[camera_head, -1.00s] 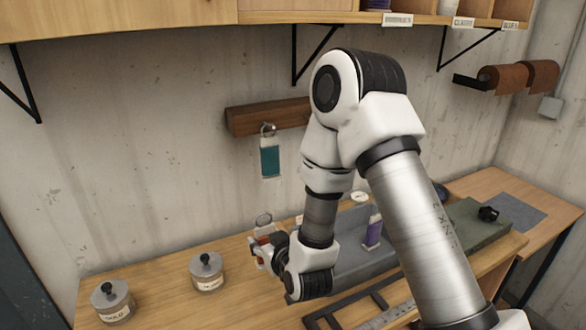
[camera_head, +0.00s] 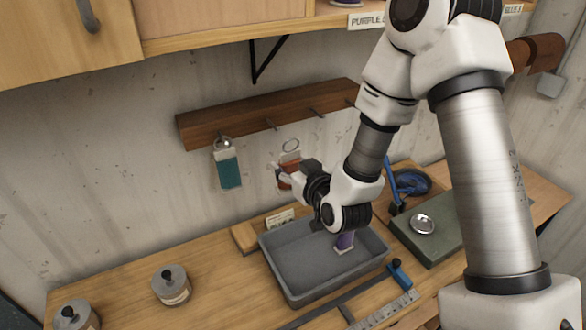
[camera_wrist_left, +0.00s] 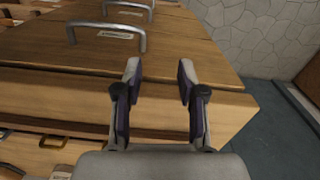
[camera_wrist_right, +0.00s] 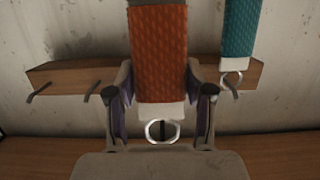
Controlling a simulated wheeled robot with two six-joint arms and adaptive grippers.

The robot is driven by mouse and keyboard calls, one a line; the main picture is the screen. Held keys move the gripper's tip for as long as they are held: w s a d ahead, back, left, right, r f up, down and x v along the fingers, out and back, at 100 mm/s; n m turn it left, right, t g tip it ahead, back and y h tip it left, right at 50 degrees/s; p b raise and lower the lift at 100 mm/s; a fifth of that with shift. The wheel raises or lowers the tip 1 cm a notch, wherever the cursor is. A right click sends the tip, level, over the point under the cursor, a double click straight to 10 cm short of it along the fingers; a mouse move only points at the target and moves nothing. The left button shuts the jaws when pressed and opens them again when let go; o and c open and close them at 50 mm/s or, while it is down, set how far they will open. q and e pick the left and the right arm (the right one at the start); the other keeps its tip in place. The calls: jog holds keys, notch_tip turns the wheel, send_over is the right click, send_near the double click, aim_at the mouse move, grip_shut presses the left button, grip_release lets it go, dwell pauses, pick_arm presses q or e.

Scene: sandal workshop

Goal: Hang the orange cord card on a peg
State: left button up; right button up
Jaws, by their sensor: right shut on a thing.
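The orange cord card (camera_wrist_right: 158,55) is gripped near its white ring end between the fingers of my right gripper (camera_wrist_right: 162,105). It also shows, partly hidden by the gripper, in the head view (camera_head: 291,172), with its metal ring (camera_head: 290,146) on top. My right gripper (camera_head: 283,174) holds it below and in front of the dark wooden peg rail (camera_head: 200,127), apart from it. The teal cord card (camera_head: 228,172) hangs from the rail's left peg. A bare peg (camera_head: 271,124) and another bare peg (camera_head: 317,111) lie to its right. My left gripper (camera_wrist_left: 158,85) is open and empty.
A grey tray (camera_head: 290,290) on the bench holds a purple cord card (camera_head: 343,243). Two lidded jars (camera_head: 171,287) stand at the left. Drawers with handles (camera_wrist_left: 105,35) lie beyond my left gripper.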

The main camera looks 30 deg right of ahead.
jog(key=shift+w+d+f, duration=0.2)
jog(key=shift+w+d, duration=0.45)
jog(key=shift+w, duration=0.25)
jog(key=shift+w+a, duration=0.15)
jog(key=shift+w, duration=0.1)
pick_arm(q)
jog(key=shift+w+d, duration=0.1)
pick_arm(e)
jog(key=x, duration=0.7)
jog(key=shift+w+a+r, duration=0.25)
jog(key=shift+w+r, duration=0.05)
jog(key=shift+w, duration=0.15)
jog(key=o, duration=1.4)
jog(key=shift+c, duration=0.2)
